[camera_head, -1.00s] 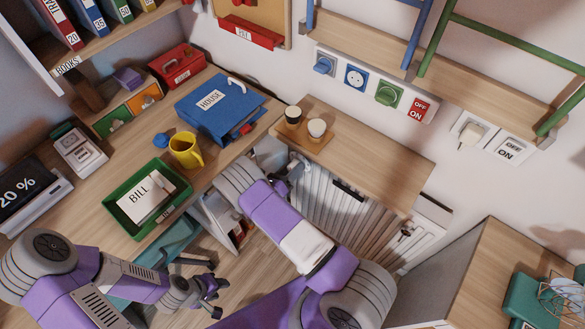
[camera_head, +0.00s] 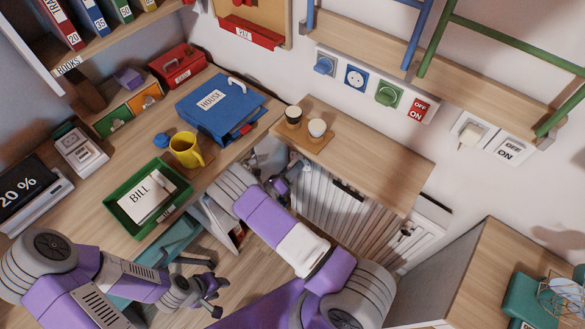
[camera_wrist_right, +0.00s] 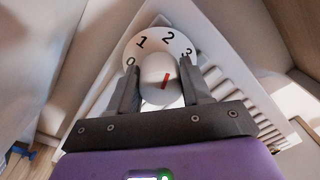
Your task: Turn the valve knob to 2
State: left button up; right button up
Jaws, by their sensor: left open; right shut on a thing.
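The valve knob (camera_wrist_right: 158,72) is a pale rounded cap with a red mark, in front of a white dial (camera_wrist_right: 155,40) numbered 0 to 3. The mark leans up and slightly right, toward the 2 and 3 side; its exact reading is hard to tell. My right gripper (camera_wrist_right: 160,78) is shut on the knob, with a finger on each side. In the head view my right gripper (camera_head: 292,178) is below the wooden shelf, by the radiator's left end, and the knob cannot be made out. My left gripper (camera_head: 212,292) is open and empty at the lower left.
The desk (camera_head: 95,205) at left carries a green tray (camera_head: 120,208), a yellow mug (camera_head: 185,150) and a blue case (camera_head: 225,105). A cabinet (camera_head: 490,255) is at lower right.

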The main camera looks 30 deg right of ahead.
jog(key=o, duration=1)
jog(key=shift+o, duration=0.2)
jog(key=p+v, duration=0.1)
jog(key=v, duration=0.6)
jog(key=shift+a+p, duration=0.3)
jog(key=shift+p, duration=0.05)
jog(key=shift+s+f, duration=0.1)
jog(key=shift+s, duration=0.1)
